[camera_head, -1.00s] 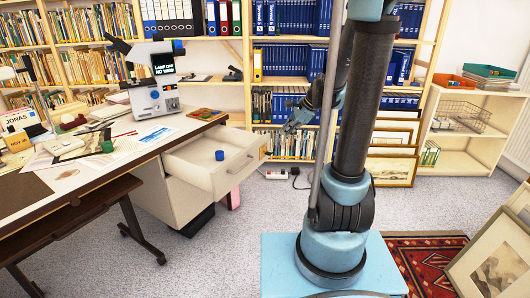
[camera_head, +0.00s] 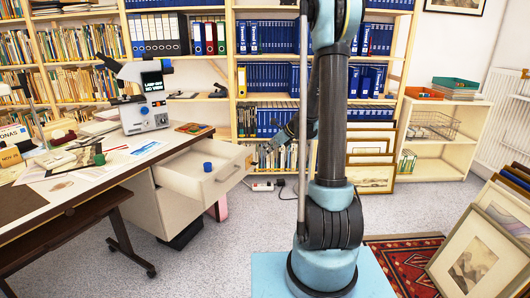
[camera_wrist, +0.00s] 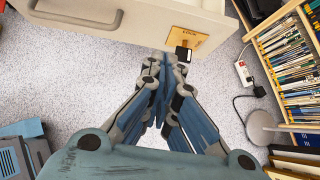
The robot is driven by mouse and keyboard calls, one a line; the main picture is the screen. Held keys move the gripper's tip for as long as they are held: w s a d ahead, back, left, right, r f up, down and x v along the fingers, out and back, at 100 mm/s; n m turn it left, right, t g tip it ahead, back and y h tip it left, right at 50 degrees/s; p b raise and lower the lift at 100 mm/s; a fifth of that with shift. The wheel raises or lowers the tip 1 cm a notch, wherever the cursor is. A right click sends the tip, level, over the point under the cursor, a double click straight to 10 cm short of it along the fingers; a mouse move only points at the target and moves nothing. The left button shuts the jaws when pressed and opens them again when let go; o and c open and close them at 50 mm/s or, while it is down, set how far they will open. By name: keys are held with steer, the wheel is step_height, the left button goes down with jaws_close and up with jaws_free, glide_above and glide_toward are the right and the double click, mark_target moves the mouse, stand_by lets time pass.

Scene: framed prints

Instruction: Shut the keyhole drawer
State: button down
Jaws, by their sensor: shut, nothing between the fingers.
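The white drawer (camera_head: 185,182) stands pulled out from the desk pedestal, with a blue round object (camera_head: 207,167) inside. Its front (camera_head: 227,173) carries a grey bar handle, which also shows in the wrist view (camera_wrist: 75,14). A wooden plate (camera_wrist: 187,42) is on the right end of the front, with a small dark square at its lower edge. My gripper (camera_wrist: 165,62) is shut and empty, its fingertips close to the plate's lower left edge. Whether they touch the front I cannot tell. In the head view my gripper (camera_head: 268,150) is right of the drawer front.
The desk (camera_head: 60,205) holds a microscope (camera_head: 145,108), papers and small objects. Bookshelves (camera_head: 265,90) stand behind the arm. A power strip (camera_wrist: 243,72) with a cable lies on the floor near the shelf. Framed prints (camera_head: 480,258) lean at the right beside a red rug (camera_head: 400,258).

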glide_toward(244, 160)
step_height(244, 160, down, 3)
steer(key=shift+w+a+f, duration=0.1)
steer(key=shift+w+a, duration=0.2)
steer(key=shift+a, duration=0.45)
steer(key=shift+w+a, duration=0.3)
steer(key=shift+a, duration=0.4)
